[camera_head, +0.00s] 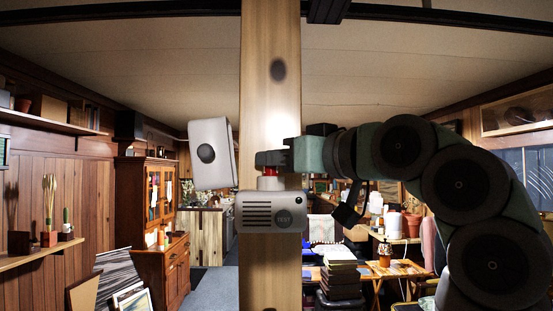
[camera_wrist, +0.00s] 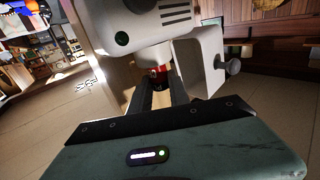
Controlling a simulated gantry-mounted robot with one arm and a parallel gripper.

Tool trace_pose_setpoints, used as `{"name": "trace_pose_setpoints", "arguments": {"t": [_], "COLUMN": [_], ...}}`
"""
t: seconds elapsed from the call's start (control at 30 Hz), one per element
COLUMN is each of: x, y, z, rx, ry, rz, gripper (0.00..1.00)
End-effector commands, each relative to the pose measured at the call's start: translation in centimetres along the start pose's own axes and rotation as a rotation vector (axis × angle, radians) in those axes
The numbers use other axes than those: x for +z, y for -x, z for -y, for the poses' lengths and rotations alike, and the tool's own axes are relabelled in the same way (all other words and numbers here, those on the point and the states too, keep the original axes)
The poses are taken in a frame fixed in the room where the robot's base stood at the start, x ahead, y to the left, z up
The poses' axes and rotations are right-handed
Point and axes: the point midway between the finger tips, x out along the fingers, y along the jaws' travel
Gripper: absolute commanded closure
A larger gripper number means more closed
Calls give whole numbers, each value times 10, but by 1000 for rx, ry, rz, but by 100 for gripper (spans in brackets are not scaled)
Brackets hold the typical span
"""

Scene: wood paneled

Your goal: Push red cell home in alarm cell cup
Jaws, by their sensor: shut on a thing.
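The alarm (camera_head: 270,212) is a light grey box with a slotted front and a round TEST button, on the wooden post. Its pale alarm cell cup (camera_head: 268,184) stands on top; the cup also shows in the wrist view (camera_wrist: 153,55). The red cell (camera_wrist: 157,72) is at the cup's mouth, in line with it; a little red also shows in the head view (camera_head: 270,172). I cannot tell how deep it sits. My gripper (camera_head: 270,158) comes from the right above the cup, its fingers shut on the red cell. The fingers hide much of the cell.
A pale cover (camera_head: 210,153) with a dark round knob stands open and tilted, left of the post; it shows close beside the cup in the wrist view (camera_wrist: 208,58). The wooden post (camera_head: 270,110) rises right behind. Shelves, a cabinet and tables are farther back.

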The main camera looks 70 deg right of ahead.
Motion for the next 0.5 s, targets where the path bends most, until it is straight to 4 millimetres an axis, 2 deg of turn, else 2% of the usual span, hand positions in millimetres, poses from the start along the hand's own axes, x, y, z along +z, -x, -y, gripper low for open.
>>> {"name": "trace_pose_setpoints", "arguments": {"t": [0.2,0.23,0.5], "x": [6,5,5], "y": [0,0,0], "z": [0,0,0], "rx": [0,0,0], "ry": [0,0,0], "rz": [0,0,0], "gripper": [100,75,53]}}
